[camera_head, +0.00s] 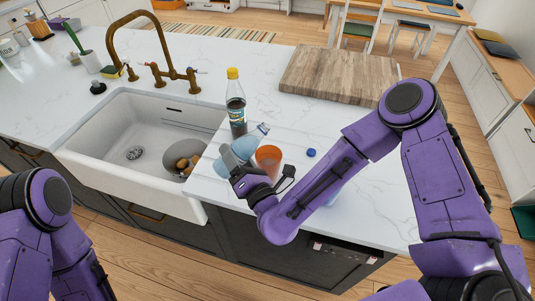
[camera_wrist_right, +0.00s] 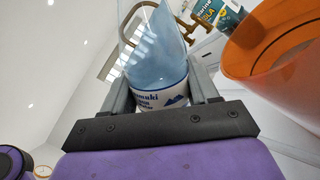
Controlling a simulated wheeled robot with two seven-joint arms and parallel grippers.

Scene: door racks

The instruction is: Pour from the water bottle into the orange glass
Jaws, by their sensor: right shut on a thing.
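The clear blue water bottle (camera_head: 243,147) is held tilted over the counter beside the sink, its neck toward the upper right in the head view. My right gripper (camera_head: 243,176) is shut on its body. In the right wrist view, the bottle (camera_wrist_right: 157,62) stands between the fingers, with its white and blue label near the palm. The orange glass (camera_head: 267,161) is on the counter just right of the bottle, partly hidden by my gripper. The glass (camera_wrist_right: 268,62) looms large at the right of the wrist view. My left gripper is out of view.
A blue cap (camera_head: 311,153) lies right of the glass. A wooden board (camera_head: 338,72) lies behind. The white sink (camera_head: 125,175) is to the left, with a brass faucet (camera_head: 112,45).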

